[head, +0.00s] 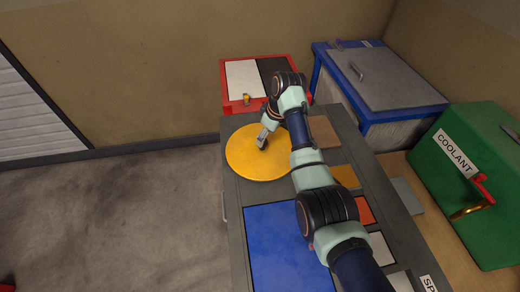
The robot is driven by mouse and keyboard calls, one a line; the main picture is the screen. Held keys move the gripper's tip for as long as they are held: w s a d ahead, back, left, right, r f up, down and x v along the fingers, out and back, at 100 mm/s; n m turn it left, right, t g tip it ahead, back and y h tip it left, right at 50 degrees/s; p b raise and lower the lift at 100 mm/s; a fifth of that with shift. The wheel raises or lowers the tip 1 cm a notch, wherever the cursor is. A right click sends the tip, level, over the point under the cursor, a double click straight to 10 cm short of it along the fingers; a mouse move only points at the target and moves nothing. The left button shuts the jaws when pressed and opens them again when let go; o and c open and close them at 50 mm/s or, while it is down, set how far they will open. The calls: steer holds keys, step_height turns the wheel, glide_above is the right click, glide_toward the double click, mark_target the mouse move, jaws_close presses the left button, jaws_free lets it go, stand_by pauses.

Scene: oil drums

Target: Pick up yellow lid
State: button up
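The yellow lid (250,160) is a flat round disc. It lies on the far end of the grey workbench (238,215) in the head view. My gripper (262,142) is above the upper right part of the lid, pointing down at it. The fingertips appear at or very near the lid's surface; I cannot tell whether they touch it. The gripper is small in the picture, and I cannot see whether its fingers are apart or closed. My arm reaches in from the lower right and hides part of the bench.
A red-framed box (226,92) stands behind the bench. A blue-framed cabinet (385,78) is at the back right. A green coolant box (470,215) with a red-handled tap stands at the right. Coloured panels, including a blue one (280,240), cover the bench.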

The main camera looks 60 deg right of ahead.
mark_target(270, 162)
steer(key=b+x, duration=0.3)
steer(key=x, duration=0.2)
steer(key=shift+w+f, duration=0.1)
jaws_close()
